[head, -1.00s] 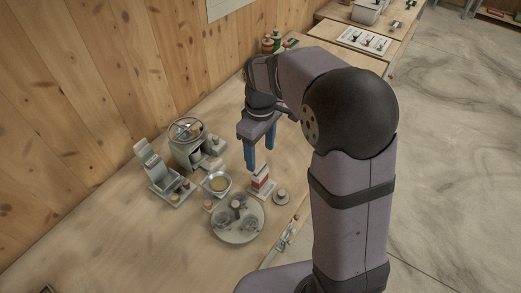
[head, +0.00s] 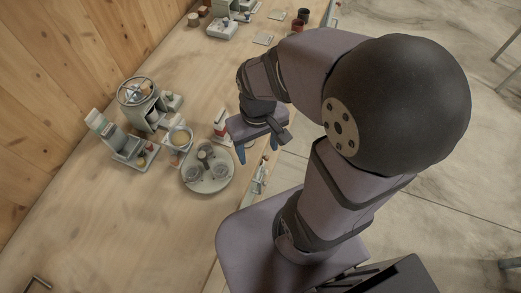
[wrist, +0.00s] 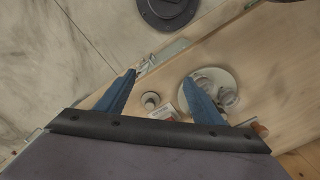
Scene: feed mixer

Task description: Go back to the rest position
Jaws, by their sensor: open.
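My gripper (head: 257,150) hangs above the front part of the workbench, right of the round grey plate, with its two blue fingers apart and pointing down. The wrist view also shows the gripper (wrist: 160,76), with nothing between its fingers. The round plate (head: 190,186) carries small cups and a dark knob; it also shows in the wrist view (wrist: 225,73), partly behind one finger. A red-and-white block (head: 221,119) stands beside my gripper in the head view, partly hidden by it.
A metal latch (head: 261,174) lies at the bench's front edge. The lower-left wooden bench top (head: 110,235) is mostly clear.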

